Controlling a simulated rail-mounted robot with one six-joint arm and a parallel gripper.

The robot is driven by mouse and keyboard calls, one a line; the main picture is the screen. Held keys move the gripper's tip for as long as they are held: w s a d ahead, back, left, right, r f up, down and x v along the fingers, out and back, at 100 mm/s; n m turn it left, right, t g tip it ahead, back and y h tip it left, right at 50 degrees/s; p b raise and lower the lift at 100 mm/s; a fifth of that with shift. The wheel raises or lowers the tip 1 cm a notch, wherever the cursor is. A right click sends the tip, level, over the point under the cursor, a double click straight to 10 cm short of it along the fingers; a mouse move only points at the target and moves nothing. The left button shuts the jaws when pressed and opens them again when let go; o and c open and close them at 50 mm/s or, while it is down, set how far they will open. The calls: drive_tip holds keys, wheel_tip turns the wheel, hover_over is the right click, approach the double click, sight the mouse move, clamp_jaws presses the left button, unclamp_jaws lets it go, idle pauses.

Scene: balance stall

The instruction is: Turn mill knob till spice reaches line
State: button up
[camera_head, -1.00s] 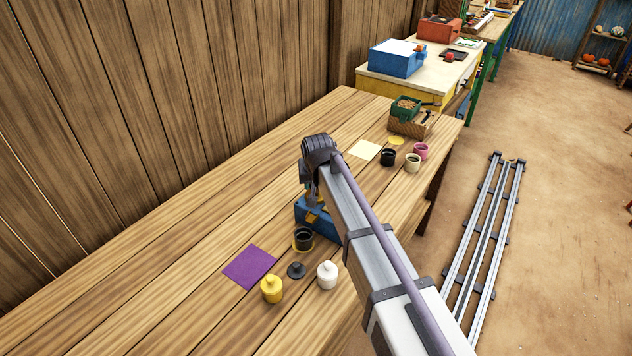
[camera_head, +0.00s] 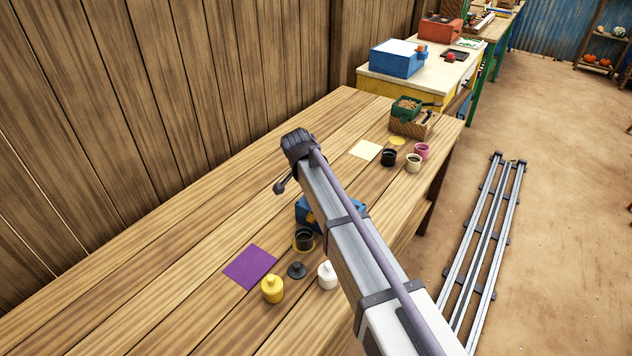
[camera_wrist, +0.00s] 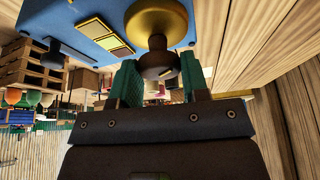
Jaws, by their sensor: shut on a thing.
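The blue mill (camera_head: 347,206) stands on the wooden table, partly hidden behind my arm. A dark cup (camera_head: 304,240) stands close in front of the mill. The spice level and any line cannot be made out.
A yellow jar (camera_head: 272,290), a dark lid (camera_head: 297,270), a white jar (camera_head: 327,275) and a purple mat (camera_head: 250,267) lie nearby. Further back are a cream mat (camera_head: 365,150), several small pots and a green-topped wooden box (camera_head: 408,126). The table's left side is clear.

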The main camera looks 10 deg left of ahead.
drive_tip(key=shift+m, duration=0.5)
drive_tip(key=o, duration=0.9)
drive_tip(key=p+v, duration=1)
drive_tip(key=shift+a+r, duration=0.35)
drive_tip(key=shift+r, duration=0.05)
